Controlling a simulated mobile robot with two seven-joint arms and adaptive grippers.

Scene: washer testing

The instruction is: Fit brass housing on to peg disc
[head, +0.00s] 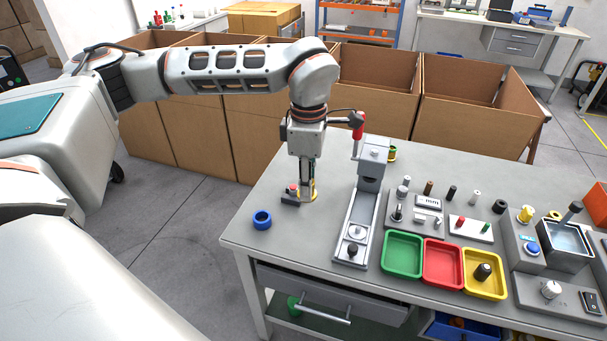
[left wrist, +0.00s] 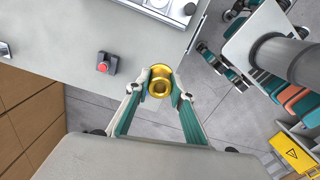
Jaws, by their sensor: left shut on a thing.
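My left gripper (head: 308,192) is shut on the brass housing (left wrist: 159,82), a flanged gold ring with a round bore facing the wrist camera. In the head view only a little yellow brass (head: 314,190) shows at the fingers, low over the table's left part. In the left wrist view the fingers (left wrist: 159,86) grip the housing from both sides. My right gripper is not in view.
A dark box with a red button (left wrist: 105,63) sits beside the held housing. A blue ring (head: 262,220) lies near the table's left edge. The grey press (head: 371,165) stands right of my gripper. Green (head: 403,255), red and yellow trays lie further right. Cardboard boxes (head: 375,80) stand behind.

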